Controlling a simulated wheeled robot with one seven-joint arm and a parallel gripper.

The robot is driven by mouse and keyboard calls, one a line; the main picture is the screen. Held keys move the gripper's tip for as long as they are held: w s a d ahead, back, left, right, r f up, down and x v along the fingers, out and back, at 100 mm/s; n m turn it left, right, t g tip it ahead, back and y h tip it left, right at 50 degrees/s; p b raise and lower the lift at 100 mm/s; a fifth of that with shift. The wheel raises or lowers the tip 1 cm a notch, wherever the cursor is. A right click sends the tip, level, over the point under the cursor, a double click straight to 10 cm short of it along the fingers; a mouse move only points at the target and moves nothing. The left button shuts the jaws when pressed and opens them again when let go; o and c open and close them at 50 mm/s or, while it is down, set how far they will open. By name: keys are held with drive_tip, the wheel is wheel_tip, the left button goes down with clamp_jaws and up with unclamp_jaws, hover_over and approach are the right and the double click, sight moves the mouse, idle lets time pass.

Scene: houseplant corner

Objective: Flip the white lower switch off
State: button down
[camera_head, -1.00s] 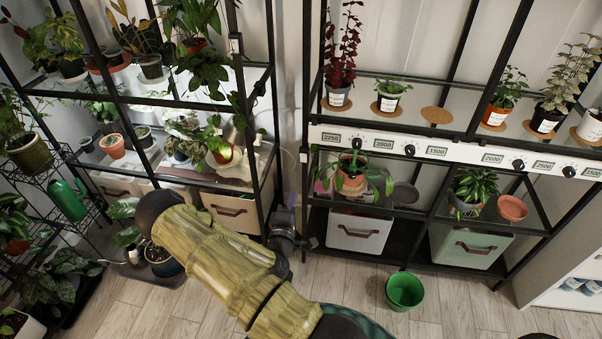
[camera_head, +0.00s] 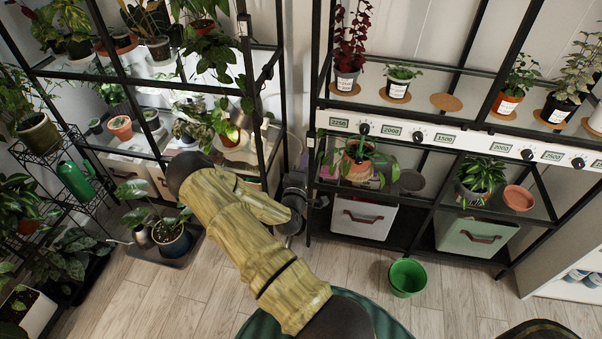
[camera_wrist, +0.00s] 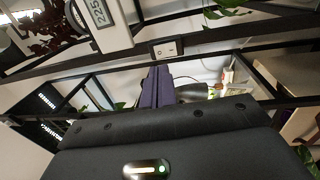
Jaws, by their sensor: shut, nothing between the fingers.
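The white lower switch (camera_wrist: 167,49) is a small white rocker plate on a dark shelf post in the wrist view. It also shows very small on the left post of the right shelf in the head view (camera_head: 310,143). My gripper (camera_wrist: 157,72) is shut and empty. Its dark purple fingers point toward the switch, with the tips just below it in the wrist picture. I cannot tell whether they touch it. In the head view my gripper (camera_head: 318,202) is beside that post, below the switch. Another small white switch (camera_head: 243,25) is higher on the left shelf's post.
A white strip of dials and number labels (camera_head: 437,138) runs along the right shelf. Potted plants fill both shelves. A green pot (camera_head: 406,279) stands on the floor, and a plant in a terracotta pot (camera_head: 357,170) is on the shelf near my gripper.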

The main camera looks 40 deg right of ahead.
sight(310, 141)
drive_tip(key=x, duration=0.5)
drive_tip(key=shift+w+d, duration=0.25)
